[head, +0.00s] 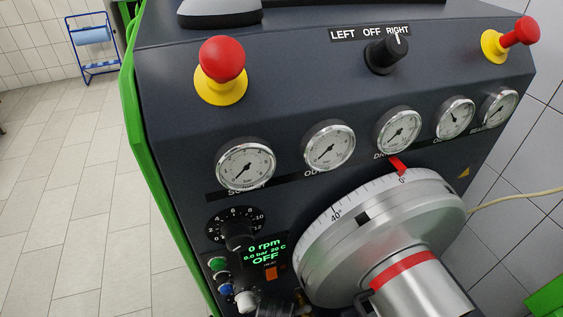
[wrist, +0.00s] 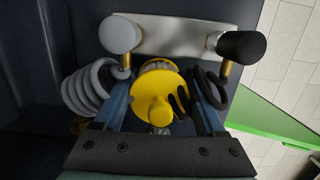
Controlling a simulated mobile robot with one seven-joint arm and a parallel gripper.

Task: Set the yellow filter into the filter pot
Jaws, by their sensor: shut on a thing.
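In the wrist view, the yellow filter (wrist: 158,87) is at the middle, a round yellow body with a knob facing the camera. A pale ribbed part shows at its upper edge. My gripper (wrist: 162,83) has its two blue fingers on either side of the yellow filter and is shut on it. The exact contact at the fingertips is hard to see. I cannot make out the filter pot in either view. The filter does not show in the head view.
In the wrist view, a grey coiled hose (wrist: 88,92) and a black coiled hose (wrist: 208,90) flank the fingers. A white knob (wrist: 119,33) and a black knob (wrist: 241,46) stand at a metal plate (wrist: 170,37). The head view shows the bench's gauges (head: 330,147) and large dial (head: 375,230).

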